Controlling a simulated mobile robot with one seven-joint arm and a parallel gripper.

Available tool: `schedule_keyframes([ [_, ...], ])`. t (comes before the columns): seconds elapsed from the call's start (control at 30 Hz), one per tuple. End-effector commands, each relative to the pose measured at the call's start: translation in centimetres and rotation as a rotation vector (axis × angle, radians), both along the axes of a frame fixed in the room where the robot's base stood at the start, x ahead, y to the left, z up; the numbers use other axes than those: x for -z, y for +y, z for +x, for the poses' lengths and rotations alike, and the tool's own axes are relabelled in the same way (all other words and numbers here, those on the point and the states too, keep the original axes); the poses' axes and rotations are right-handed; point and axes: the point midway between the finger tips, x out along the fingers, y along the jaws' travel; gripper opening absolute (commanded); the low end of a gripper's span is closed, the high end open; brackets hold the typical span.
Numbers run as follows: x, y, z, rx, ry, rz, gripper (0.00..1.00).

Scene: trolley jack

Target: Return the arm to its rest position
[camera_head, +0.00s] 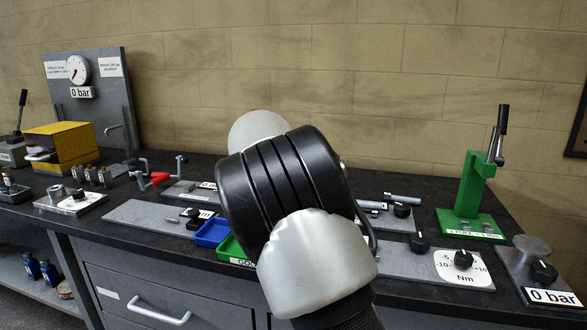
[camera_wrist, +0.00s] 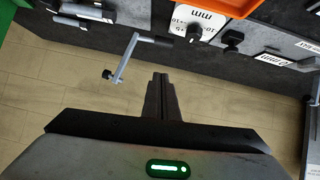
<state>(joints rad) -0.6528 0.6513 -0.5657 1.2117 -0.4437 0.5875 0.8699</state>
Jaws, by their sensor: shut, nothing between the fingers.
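My arm (camera_head: 285,190) rises through the middle of the head view, with a black joint and pale links in front of the workbench. It hides the middle of the bench top. My gripper is not visible in the head view. In the wrist view my gripper (camera_wrist: 161,82) shows with its two dark fingers together and nothing between them.
The dark workbench (camera_head: 70,212) carries a green press (camera_head: 470,195), a yellow box (camera_head: 60,145), a gauge panel (camera_head: 90,95), a blue tray (camera_head: 212,232) and a Nm dial plate (camera_head: 463,268). In the wrist view a crank handle (camera_wrist: 127,58) lies left of the fingers, and an orange tray (camera_wrist: 235,6) is above.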

Motion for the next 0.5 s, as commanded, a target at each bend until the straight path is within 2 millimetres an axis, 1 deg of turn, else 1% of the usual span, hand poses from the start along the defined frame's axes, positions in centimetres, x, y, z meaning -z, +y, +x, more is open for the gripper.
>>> schedule_keyframes([
  [0.03,-0.30,0.16,-0.44,0.000,0.000,0.001,0.00],
  [0.13,-0.58,0.31,-0.89,0.001,0.001,0.001,0.00],
  [0.5,-0.71,0.16,-1.08,0.003,0.002,0.003,0.00],
])
